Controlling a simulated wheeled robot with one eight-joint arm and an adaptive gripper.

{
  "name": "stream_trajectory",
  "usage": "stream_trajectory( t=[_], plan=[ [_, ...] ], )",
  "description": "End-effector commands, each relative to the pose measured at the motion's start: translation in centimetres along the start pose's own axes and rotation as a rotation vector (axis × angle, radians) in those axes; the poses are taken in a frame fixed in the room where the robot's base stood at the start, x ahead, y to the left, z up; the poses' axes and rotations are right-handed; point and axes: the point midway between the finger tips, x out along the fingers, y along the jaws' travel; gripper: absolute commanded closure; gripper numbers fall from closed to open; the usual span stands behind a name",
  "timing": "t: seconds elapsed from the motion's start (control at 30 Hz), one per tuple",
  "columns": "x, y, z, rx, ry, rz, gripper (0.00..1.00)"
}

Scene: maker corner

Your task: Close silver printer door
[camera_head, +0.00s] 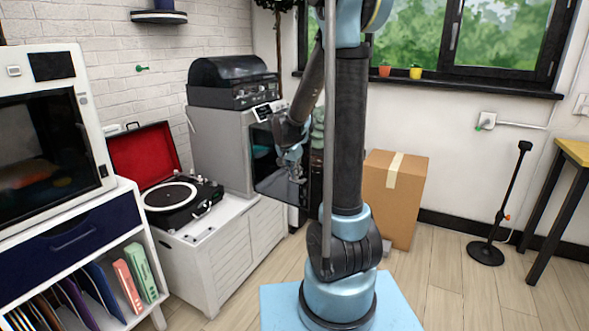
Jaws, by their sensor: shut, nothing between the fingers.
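The silver printer (220,150) stands on a low white cabinet, left of my arm. Its dark door (264,172) is on the front, facing right. My arm covers part of the front, so I cannot tell how far the door stands open. My gripper (296,178) is shut and empty, in front of the dark door. I cannot tell whether its fingertips touch the door.
A turntable (172,196) with a raised red lid sits on the white cabinet (240,235). A black machine (235,82) rests on the printer. A cardboard box (393,196) stands behind my arm. A black stand (486,252) is at the right. Wooden floor between is clear.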

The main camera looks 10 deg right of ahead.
Motion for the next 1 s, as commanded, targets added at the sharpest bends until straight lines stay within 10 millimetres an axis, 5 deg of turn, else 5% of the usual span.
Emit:
stream_trajectory(
  t=[0.2, 0.4, 1.0],
  plan=[
    [2.6, 0.0, 0.0, 0.000, 0.000, 0.000, 1.00],
    [3.5, 0.0, -2.6, 0.002, -0.001, 0.000, 1.00],
    [4.0, 0.1, -3.8, -0.002, 0.000, -0.001, 1.00]
  ],
)
